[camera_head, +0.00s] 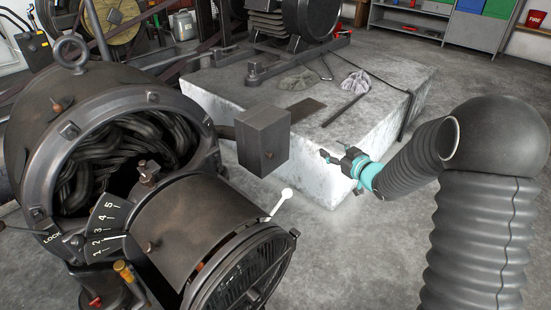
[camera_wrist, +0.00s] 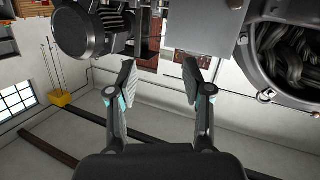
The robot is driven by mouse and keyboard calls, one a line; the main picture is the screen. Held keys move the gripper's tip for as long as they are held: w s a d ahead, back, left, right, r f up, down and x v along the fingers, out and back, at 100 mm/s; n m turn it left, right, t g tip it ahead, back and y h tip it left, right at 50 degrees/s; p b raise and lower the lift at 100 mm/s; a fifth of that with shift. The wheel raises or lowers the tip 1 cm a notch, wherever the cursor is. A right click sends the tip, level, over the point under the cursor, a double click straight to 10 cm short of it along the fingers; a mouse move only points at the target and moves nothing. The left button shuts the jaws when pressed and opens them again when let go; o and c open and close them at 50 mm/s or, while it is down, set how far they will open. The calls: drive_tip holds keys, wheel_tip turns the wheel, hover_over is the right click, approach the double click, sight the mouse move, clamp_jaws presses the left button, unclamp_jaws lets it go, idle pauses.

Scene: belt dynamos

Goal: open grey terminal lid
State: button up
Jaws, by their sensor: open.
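A grey box-shaped terminal housing (camera_head: 263,140) sticks out on an arm from the right side of the dark dynamo (camera_head: 190,225). It looks closed, and I cannot make out a separate lid edge. A small dark spot shows on its right face. My gripper (camera_head: 328,156) is to the right of the box, apart from it, with a clear gap between. In the wrist view, my gripper (camera_wrist: 158,72) has its two fingers spread with nothing between them. A pale grey box (camera_wrist: 200,25), apparently the same housing, shows beyond the fingertips at the top, its upper part cut off.
The dynamo's round opening with dark coils (camera_head: 120,160) lies left of the box. A numbered scale (camera_head: 103,227) and a white-knobbed lever (camera_head: 281,201) are near it. A pale stone plinth (camera_head: 215,95) with gloves (camera_head: 356,82) and a rod stands behind.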

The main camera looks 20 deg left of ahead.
sight(273, 156)
drive_tip(key=s+a+f+n+g+y, duration=0.3)
drive_tip(key=s+a+f+g+y, duration=0.15)
drive_tip(key=a+f, duration=0.35)
drive_tip(key=shift+t+y, duration=0.35)
drive_tip(key=x, duration=1.3)
drive_tip(key=shift+w+d+f, duration=0.15)
drive_tip(key=shift+w+f, duration=0.15)
drive_tip(key=shift+f, duration=0.05)
clamp_jaws()
